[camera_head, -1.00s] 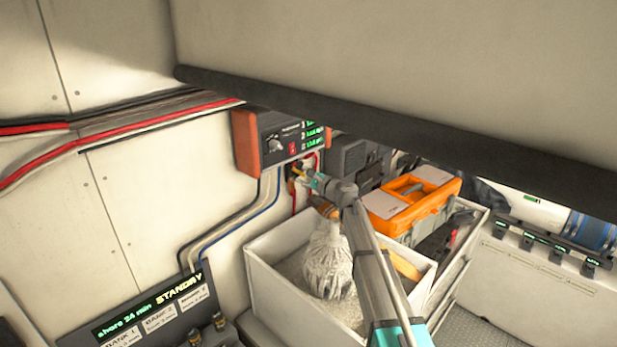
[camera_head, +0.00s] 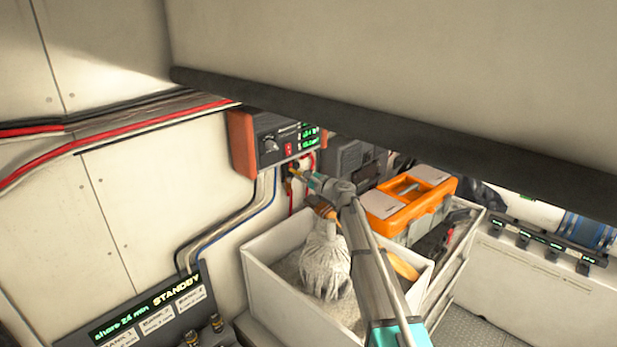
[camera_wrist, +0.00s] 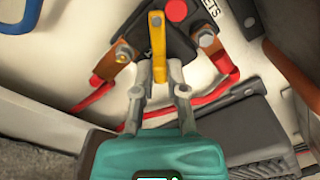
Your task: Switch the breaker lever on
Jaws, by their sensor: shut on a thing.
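The breaker is a dark block (camera_wrist: 145,38) on the pale wall, with a red round button and red cables bolted at its sides. It shows in the wrist view; in the head view it is small and partly hidden behind my arm. Its yellow lever (camera_wrist: 157,40) runs from the block towards my gripper (camera_wrist: 159,77). The two grey fingers are shut on the lever's near end, one on each side. In the head view my gripper (camera_head: 308,179) is at the lever (camera_head: 294,171), just below the orange-ended control box (camera_head: 275,140).
A dark overhead edge (camera_head: 390,130) crosses above. A panel reading STANDBY (camera_head: 150,305) is at lower left.

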